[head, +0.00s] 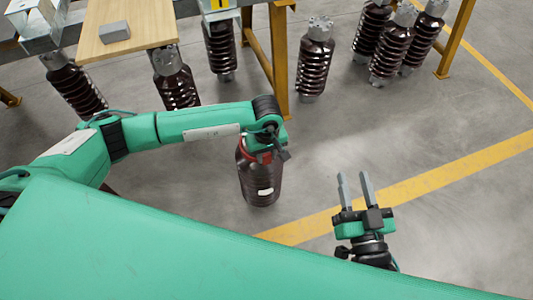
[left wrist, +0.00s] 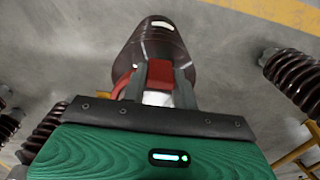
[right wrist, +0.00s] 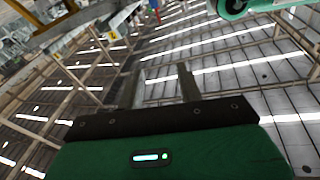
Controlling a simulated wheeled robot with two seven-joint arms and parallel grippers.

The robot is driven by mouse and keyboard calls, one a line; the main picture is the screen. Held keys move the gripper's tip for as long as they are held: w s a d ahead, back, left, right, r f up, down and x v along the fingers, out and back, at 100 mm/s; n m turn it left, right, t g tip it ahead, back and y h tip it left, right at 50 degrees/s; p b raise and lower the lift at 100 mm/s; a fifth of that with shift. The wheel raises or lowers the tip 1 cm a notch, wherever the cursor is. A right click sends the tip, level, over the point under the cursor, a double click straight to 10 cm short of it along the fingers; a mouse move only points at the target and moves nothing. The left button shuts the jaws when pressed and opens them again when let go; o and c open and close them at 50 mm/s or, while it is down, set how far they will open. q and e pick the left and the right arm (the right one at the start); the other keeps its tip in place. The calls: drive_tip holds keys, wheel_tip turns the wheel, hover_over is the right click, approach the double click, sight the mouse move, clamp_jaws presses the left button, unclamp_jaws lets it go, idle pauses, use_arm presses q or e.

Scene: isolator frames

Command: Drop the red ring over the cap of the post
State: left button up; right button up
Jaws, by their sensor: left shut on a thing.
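The red ring (head: 263,157) is at my left gripper (head: 268,152), which is shut on it; in the left wrist view the ring (left wrist: 124,84) shows between and beside the fingers (left wrist: 158,82). The post, a dark brown ribbed insulator (head: 260,187), stands upright on the floor right under that gripper. The post also shows in the left wrist view (left wrist: 152,42). Its cap is mostly hidden; a pale patch shows between the fingers. I cannot tell whether the ring is around the cap or just above it. My right gripper (head: 355,180) is open and empty, fingers up, right of the post.
Several similar brown insulators (head: 316,60) stand at the back. A bench with a wooden board (head: 125,30) and a grey block (head: 114,32) is at the upper left, with yellow legs (head: 279,60). A yellow line (head: 430,180) crosses the open floor on the right.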

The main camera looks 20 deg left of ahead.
sight(266, 160)
use_arm(q)
drive_tip(key=shift+f, duration=0.15)
use_arm(e)
drive_tip(key=shift+w+d+r+t, duration=0.15)
drive_tip(key=shift+r+t, duration=0.15)
drive_tip(key=shift+r, duration=0.2)
use_arm(q)
drive_tip(key=shift+f, duration=0.1)
use_arm(e)
drive_tip(key=shift+r, duration=0.3)
use_arm(q)
drive_tip(key=shift+f+b, duration=0.3)
drive_tip(key=shift+b, duration=0.1)
use_arm(e)
drive_tip(key=shift+w+d+r+t, duration=0.1)
drive_tip(key=shift+d+r+t, duration=0.1)
drive_tip(key=shift+r+t, duration=0.35)
drive_tip(key=shift+w+d+r+t, duration=0.1)
drive_tip(key=shift+d+r+t, duration=0.1)
drive_tip(key=shift+r+t, duration=0.3)
use_arm(q)
drive_tip(key=shift+f, duration=0.25)
use_arm(e)
drive_tip(key=shift+d+r+t, duration=0.25)
drive_tip(key=shift+r+t, duration=0.2)
drive_tip(key=shift+r, duration=0.5)
